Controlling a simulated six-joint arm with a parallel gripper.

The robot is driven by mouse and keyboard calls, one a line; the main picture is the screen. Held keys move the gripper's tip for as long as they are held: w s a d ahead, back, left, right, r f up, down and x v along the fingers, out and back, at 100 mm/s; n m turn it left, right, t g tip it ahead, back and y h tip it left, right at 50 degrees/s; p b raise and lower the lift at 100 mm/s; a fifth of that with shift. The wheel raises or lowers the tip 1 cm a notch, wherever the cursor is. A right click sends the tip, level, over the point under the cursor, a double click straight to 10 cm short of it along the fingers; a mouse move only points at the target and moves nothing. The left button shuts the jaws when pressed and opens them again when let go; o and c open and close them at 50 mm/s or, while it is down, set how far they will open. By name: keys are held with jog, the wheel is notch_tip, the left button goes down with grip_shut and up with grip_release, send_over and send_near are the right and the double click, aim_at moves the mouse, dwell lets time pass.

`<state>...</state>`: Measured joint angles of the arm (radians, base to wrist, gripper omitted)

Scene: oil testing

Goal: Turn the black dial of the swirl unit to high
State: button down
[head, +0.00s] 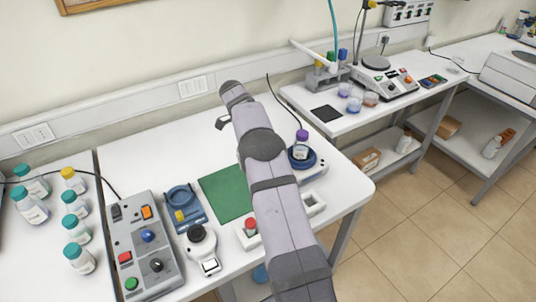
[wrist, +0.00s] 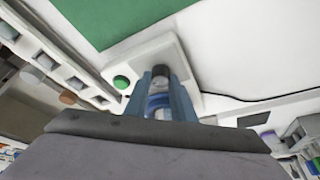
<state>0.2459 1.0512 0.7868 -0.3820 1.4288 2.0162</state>
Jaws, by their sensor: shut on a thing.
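The swirl unit is a white box with a blue round platform; in the head view its right part (head: 316,173) shows beside my arm, with a purple-capped bottle (head: 301,146) on the platform. In the wrist view the white casing (wrist: 128,62) has a green button (wrist: 122,82) near one corner. My gripper (wrist: 160,79) has its two blue fingers down at the casing, closed around a dark round knob, which appears to be the black dial (wrist: 160,71). The dial's marks and setting cannot be read. In the head view my arm hides the dial and fingers.
A green mat (head: 224,192) lies left of my arm. A grey control box (head: 142,245), a blue stand (head: 181,205) and a small white device (head: 201,248) stand farther left. A black cable (wrist: 275,97) runs across the table near the unit.

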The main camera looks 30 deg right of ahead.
jog(key=c, duration=1.5)
grip_release()
jog(key=shift+r, duration=0.1)
jog(key=shift+w+a+r+b, duration=0.2)
jog(key=shift+a+r+b, duration=0.1)
jog(key=shift+r, duration=0.25)
jog(key=v, duration=0.6)
jog(key=shift+p, duration=0.3)
